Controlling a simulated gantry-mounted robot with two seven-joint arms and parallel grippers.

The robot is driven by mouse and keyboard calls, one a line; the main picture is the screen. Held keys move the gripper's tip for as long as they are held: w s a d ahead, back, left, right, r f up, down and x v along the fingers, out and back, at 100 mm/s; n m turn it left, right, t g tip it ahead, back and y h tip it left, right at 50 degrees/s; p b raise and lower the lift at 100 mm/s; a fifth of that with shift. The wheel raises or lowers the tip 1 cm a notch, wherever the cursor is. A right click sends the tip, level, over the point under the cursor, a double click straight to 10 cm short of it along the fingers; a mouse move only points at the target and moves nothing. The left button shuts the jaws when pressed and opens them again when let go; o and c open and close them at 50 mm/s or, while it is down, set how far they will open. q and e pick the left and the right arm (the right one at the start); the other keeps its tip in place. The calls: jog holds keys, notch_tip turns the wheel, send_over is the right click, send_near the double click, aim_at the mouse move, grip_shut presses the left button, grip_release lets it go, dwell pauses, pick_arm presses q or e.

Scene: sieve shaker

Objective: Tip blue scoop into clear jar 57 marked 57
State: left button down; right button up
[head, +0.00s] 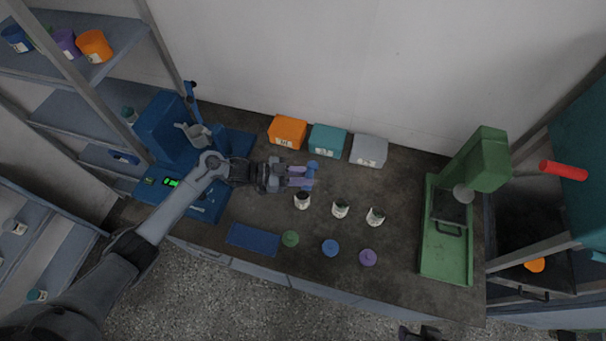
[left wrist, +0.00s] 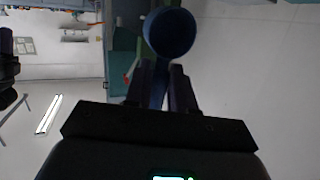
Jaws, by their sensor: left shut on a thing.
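My left gripper (head: 300,177) is shut on the handle of the blue scoop (head: 313,165). In the left wrist view the scoop's round cup (left wrist: 170,33) sticks out beyond the fingertips (left wrist: 163,88), its opening toward the camera. I cannot see whether anything is in it. Three small clear jars stand in a row: a left jar (head: 302,202), a middle jar (head: 340,209) and a right jar (head: 376,217). The scoop is just above the left jar in the picture. The jar markings are too small to read. A dark part at the bottom edge may be my right gripper (head: 420,332).
Green (head: 290,238), blue (head: 330,248) and purple (head: 368,257) lids and a blue mat (head: 253,239) lie in front. Orange (head: 287,131), teal (head: 327,139) and grey (head: 369,150) boxes stand behind. A blue machine (head: 165,130) is left, a green press (head: 447,240) right.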

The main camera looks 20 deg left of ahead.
pick_arm(q)
jog(key=shift+r, duration=0.1)
jog(key=shift+r+p, duration=0.1)
jog(key=shift+p, duration=0.25)
jog(key=d+y+p, duration=0.1)
jog(key=p, duration=0.2)
jog(key=d+r+g+y+p, duration=0.1)
jog(key=y+p, duration=0.1)
jog(key=p, duration=0.1)
jog(key=shift+w+m, duration=0.15)
jog(key=shift+m, duration=0.25)
jog(key=shift+d+f+y+p, duration=0.1)
jog(key=shift+d+y+p, duration=0.1)
jog(key=shift+y+p, duration=0.25)
jog(key=shift+f+y, duration=0.15)
jog(key=shift+y, duration=0.1)
